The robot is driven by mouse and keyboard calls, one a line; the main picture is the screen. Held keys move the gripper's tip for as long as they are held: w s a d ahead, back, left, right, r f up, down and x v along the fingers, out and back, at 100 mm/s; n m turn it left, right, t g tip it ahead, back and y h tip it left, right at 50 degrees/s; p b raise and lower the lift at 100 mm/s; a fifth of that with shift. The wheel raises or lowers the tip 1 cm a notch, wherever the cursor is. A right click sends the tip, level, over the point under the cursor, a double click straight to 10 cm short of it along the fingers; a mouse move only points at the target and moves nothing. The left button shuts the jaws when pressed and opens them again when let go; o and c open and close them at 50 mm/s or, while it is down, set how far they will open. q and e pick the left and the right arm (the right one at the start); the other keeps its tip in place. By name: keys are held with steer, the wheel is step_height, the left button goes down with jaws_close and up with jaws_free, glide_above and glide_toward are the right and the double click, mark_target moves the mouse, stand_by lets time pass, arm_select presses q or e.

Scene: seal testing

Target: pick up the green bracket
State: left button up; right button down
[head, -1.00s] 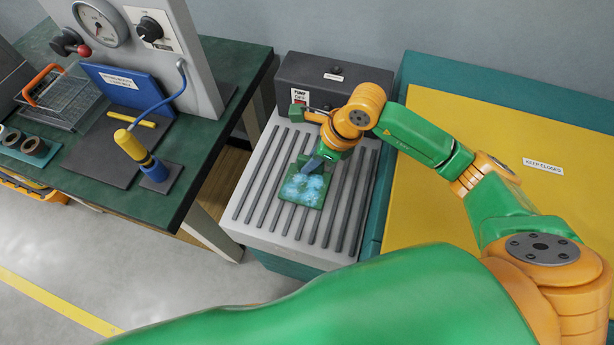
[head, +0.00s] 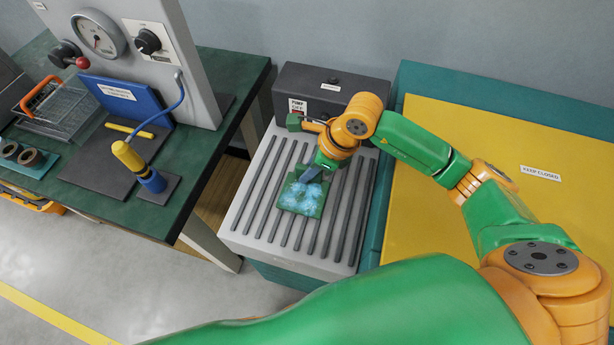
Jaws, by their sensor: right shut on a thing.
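A flat green square piece (head: 289,201), which I take to be the green bracket, is over the ribbed grey top of the pump unit (head: 236,220). Pale blue-white patches show on its face. My right gripper (head: 313,171) points down at its back edge, with dark fingers shut on it. The fingers hide part of that edge. I cannot tell whether the piece rests on the ribs or is slightly raised. My left gripper is not in view.
The dark pump box (head: 352,91) stands behind the ribbed top. A yellow lid labelled "keep closed" (head: 440,215) is to the right. The green bench at left holds a gauge panel (head: 180,60), a yellow-and-blue tool (head: 128,157) and a wire basket (head: 65,112).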

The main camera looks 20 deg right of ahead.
mark_target(288, 193)
steer(key=shift+w+r, duration=0.1)
steer(key=shift+r, duration=0.25)
steer(key=r, duration=0.1)
steer(key=r+b, duration=0.1)
steer(key=r, duration=0.1)
steer(key=shift+a, duration=0.35)
steer(key=s+a+r+b, duration=0.2)
steer(key=s+a+r, duration=0.3)
steer(key=a+r, duration=0.4)
steer(key=shift+a+r+b, duration=0.15)
steer(key=shift+a+b, duration=0.25)
steer(key=shift+a, duration=1.35)
